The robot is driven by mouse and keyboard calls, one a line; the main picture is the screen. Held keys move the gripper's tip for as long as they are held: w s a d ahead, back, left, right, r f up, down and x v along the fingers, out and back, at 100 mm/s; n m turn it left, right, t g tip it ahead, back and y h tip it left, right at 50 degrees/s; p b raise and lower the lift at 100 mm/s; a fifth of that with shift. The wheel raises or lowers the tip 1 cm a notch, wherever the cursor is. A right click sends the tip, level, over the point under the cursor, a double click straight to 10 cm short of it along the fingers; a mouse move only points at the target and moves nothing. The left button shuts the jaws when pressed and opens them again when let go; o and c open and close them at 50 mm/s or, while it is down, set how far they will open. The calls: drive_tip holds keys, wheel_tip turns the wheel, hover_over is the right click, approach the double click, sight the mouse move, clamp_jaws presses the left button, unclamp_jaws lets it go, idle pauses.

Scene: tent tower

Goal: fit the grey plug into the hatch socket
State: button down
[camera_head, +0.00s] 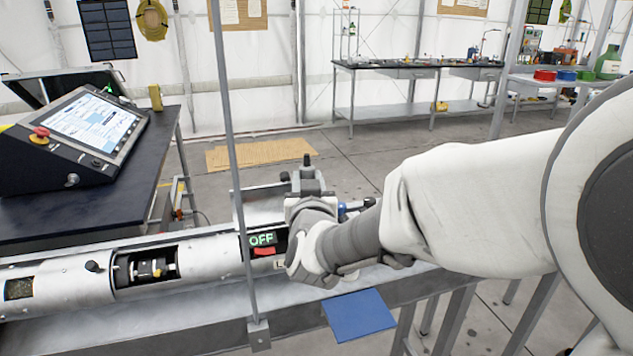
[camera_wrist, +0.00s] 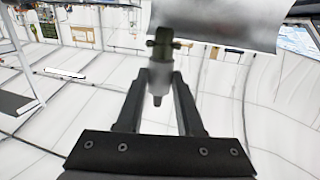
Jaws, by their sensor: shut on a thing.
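My gripper (camera_wrist: 160,76) is shut on the grey plug (camera_wrist: 159,70) in the wrist view. The plug is a short grey body with a darker narrow tip toward the camera and a dark cross-shaped end between it and the silver tube (camera_wrist: 225,18). In the head view the silver tube (camera_head: 60,285) lies along a bench. It has an open hatch (camera_head: 146,266) with dark and brass-coloured fittings inside; I cannot make out the socket itself. My gripper is right of this hatch, at the tube's right part, largely hidden by my wrist. The plug is not clearly distinguishable there.
A thin upright post (camera_head: 233,150) stands before the tube. A console (camera_head: 80,140) sits at left. A blue plate (camera_head: 358,314) lies at the bench front.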

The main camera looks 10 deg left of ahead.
drive_tip(key=shift+s+a+r+t, duration=0.2)
drive_tip(key=shift+a+r+t, duration=0.1)
drive_tip(key=shift+r, duration=0.15)
drive_tip(key=shift+d+f+b, duration=0.1)
drive_tip(key=shift+b, duration=0.25)
wheel_tip(320, 180, down, 6)
drive_tip(key=b, duration=0.5)
drive_tip(key=shift+f+b, duration=1.3)
drive_tip(key=shift+b, duration=0.85)
idle(1.4)
drive_tip(key=shift+c, duration=2.3)
unclamp_jaws()
drive_tip(key=shift+s, duration=0.2)
